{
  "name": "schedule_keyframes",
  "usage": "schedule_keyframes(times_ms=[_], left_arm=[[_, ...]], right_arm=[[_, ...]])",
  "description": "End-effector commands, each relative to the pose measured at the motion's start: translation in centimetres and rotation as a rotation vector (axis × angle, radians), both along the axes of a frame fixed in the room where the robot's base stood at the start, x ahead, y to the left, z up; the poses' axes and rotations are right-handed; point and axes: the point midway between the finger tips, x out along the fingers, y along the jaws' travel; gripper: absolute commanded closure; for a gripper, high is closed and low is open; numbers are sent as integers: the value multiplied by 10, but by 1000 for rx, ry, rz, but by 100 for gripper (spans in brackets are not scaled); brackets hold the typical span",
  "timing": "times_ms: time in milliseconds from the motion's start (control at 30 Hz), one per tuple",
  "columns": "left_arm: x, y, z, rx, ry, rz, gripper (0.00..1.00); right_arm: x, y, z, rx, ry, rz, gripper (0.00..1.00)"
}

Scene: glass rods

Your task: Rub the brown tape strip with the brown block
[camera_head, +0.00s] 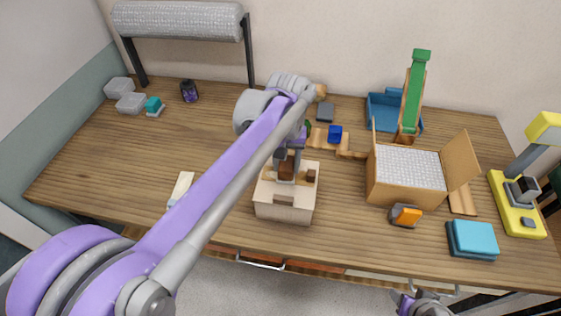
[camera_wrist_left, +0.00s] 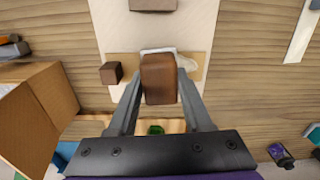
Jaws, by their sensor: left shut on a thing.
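My left gripper (camera_head: 288,162) is above a pale wooden box-like stand (camera_head: 285,208) near the table's middle. It is shut on a dark brown block (camera_wrist_left: 158,78), which also shows in the head view (camera_head: 286,171). In the left wrist view, a tan strip (camera_wrist_left: 194,66) and a white piece (camera_wrist_left: 185,62) lie behind the block; the block hides part of both. I cannot tell whether the block touches them. A small brown cube (camera_wrist_left: 111,73) sits on the left end of the strip. My right gripper (camera_head: 424,302) is partly visible at the bottom edge; its jaws are unclear.
An open cardboard box (camera_head: 384,190) stands to the right of the stand. A blue block (camera_head: 335,134) is behind. An orange-and-grey item (camera_head: 405,215), a teal stack (camera_head: 472,240) and a yellow device (camera_head: 517,207) are farther right. The table's left part is mostly free.

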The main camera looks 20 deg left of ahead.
Motion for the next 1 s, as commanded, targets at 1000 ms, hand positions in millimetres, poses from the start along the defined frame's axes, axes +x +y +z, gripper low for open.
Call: schedule_keyframes(times_ms=[1000], left_arm=[[0,0,0,1,1,2,95]], right_arm=[[2,0,6,0,-3,0,42]])
